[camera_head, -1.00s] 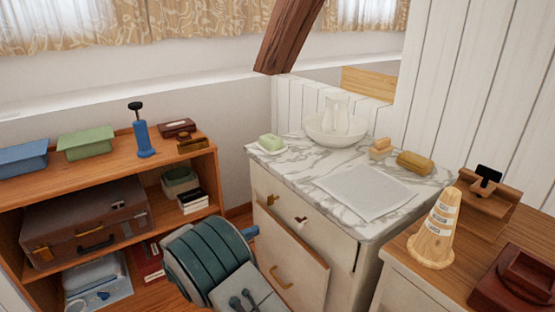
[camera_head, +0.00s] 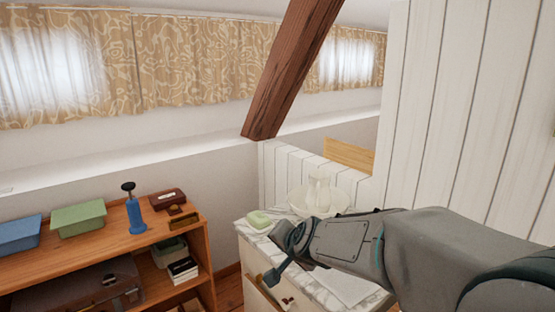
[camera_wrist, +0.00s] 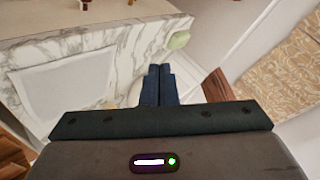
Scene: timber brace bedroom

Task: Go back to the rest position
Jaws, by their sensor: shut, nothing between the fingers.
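My gripper (camera_wrist: 159,86) shows in the wrist view with its two dark blue fingers together and nothing between them. In the head view my arm reaches in from the right, and the gripper (camera_head: 275,277) is at its left end, in front of the marble-topped washstand (camera_head: 346,288).
A wooden shelf (camera_head: 95,263) at left holds blue (camera_head: 20,235) and green (camera_head: 78,217) boxes and a blue pump-like item (camera_head: 135,212). A slanted timber brace (camera_head: 290,75) hangs above the washstand. A white jug (camera_head: 318,190) stands in a basin, partly hidden by my arm.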

